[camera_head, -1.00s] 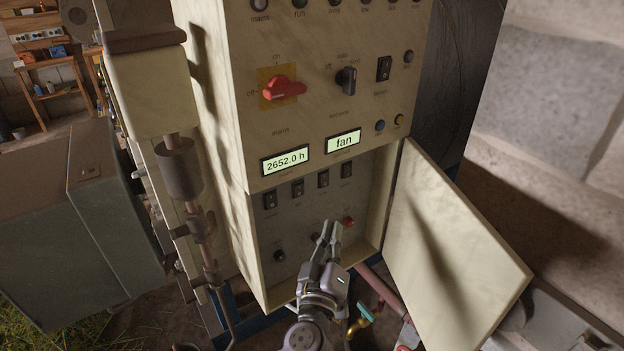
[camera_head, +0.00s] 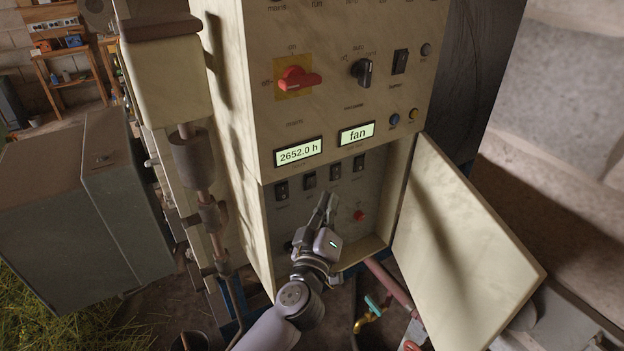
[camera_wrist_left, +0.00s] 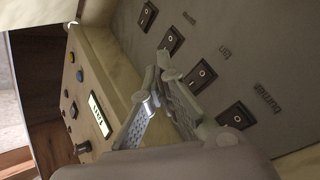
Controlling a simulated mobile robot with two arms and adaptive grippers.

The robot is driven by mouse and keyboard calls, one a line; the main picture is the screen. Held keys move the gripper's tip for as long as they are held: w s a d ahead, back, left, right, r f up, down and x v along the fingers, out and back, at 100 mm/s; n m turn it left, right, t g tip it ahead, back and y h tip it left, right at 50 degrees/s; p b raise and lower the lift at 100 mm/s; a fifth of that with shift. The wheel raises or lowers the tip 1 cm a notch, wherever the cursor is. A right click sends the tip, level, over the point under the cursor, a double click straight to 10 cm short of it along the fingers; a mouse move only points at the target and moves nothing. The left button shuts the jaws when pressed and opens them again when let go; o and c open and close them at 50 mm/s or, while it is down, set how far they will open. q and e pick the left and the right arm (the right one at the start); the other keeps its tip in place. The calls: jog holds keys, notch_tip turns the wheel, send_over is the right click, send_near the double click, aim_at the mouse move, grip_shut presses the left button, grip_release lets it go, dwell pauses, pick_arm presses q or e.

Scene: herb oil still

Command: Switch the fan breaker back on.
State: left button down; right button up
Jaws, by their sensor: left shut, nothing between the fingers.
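The fan breaker (camera_head: 309,179) is a black rocker switch, second from the left in a row in the open lower compartment of the panel. In the left wrist view the fan breaker (camera_wrist_left: 201,77) has the label "fan" beside it, with the burner breaker (camera_wrist_left: 236,116) next to it. I cannot tell its rocker position for sure. My left gripper (camera_head: 328,197) is shut and empty, with its fingertips just below the row in the head view. In the left wrist view the fingers (camera_wrist_left: 160,72) partly overlap the row; contact cannot be told. My right gripper is not in view.
The compartment's door (camera_head: 462,245) stands open on the right. Above are a red mains switch (camera_head: 298,79), a black selector (camera_head: 362,72) and displays reading "2652.0 h" (camera_head: 298,151) and "fan" (camera_head: 356,133). A red button (camera_head: 359,215) sits lower right of the row.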

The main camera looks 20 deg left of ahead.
aim_at(311, 182)
pick_arm(q)
jog(key=shift+w+a+r+p, duration=0.1)
jog(key=shift+w+a+p, duration=0.25)
jog(key=shift+w+a, duration=0.25)
jog(key=shift+w+a+r+p, duration=0.1)
jog(key=shift+w+a+p, duration=0.25)
jog(key=shift+a, duration=0.3)
dwell(0.6)
jog(key=shift+w+a+p, duration=0.25)
jog(key=shift+a+p, duration=0.05)
jog(key=shift+p, duration=0.2)
jog(key=shift+w+a+r, duration=0.15)
jog(key=shift+w+a, duration=0.05)
jog(key=shift+a, duration=0.05)
dwell(0.4)
dwell(0.3)
